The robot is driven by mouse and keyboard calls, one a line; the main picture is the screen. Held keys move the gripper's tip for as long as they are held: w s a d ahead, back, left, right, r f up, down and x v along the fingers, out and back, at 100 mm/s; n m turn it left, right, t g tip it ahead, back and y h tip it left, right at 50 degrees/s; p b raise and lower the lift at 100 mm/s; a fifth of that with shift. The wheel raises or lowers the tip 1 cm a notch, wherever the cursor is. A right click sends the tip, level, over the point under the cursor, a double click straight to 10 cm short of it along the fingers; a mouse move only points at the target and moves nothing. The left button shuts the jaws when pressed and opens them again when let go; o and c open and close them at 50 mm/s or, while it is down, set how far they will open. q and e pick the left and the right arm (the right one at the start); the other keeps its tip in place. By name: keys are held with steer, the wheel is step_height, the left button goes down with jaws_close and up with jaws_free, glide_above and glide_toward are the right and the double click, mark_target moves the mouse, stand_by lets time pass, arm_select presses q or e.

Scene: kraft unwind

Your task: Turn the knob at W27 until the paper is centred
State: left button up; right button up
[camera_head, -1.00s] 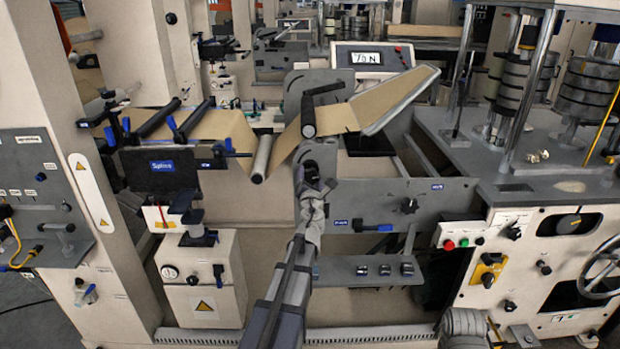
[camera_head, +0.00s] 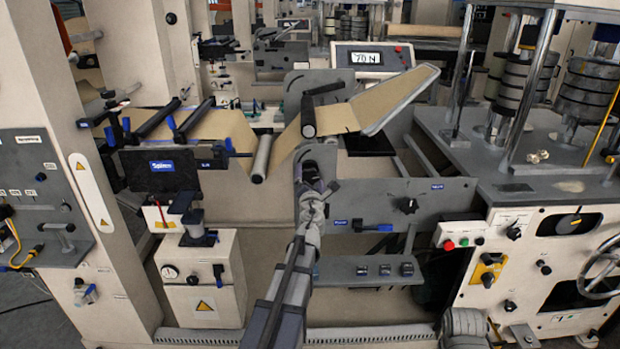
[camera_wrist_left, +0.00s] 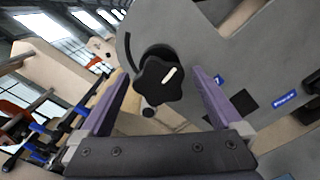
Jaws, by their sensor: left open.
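A black star-shaped knob with a white mark (camera_wrist_left: 160,80) sits on a grey plate (camera_wrist_left: 230,50) in the left wrist view. My left gripper (camera_wrist_left: 155,88) is open, its two purple-grey fingers on either side of the knob in that view; I cannot tell whether they touch it. In the head view my left gripper (camera_head: 315,190) is at the grey plate and hides that knob. The brown paper web (camera_head: 225,130) runs over rollers and up a slanted plate. Another black knob (camera_head: 407,205) is on the plate to the right.
A tension display (camera_head: 366,58) reads 70 N. A black guide box with a blue label (camera_head: 160,167) stands left of the gripper. A shelf with several black knobs (camera_head: 370,270) lies below right. A large press (camera_head: 540,240) fills the right side.

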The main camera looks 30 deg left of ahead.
arm_select(q)
steer(key=v, duration=0.6)
steer(key=shift+s, duration=0.25)
steer(key=shift+w, duration=0.15)
steer(key=x, duration=0.7)
steer(key=shift+w, duration=0.2)
steer(key=shift+s+d+n, duration=0.1)
steer(key=shift+s+n, duration=0.2)
steer(key=shift+n, duration=0.3)
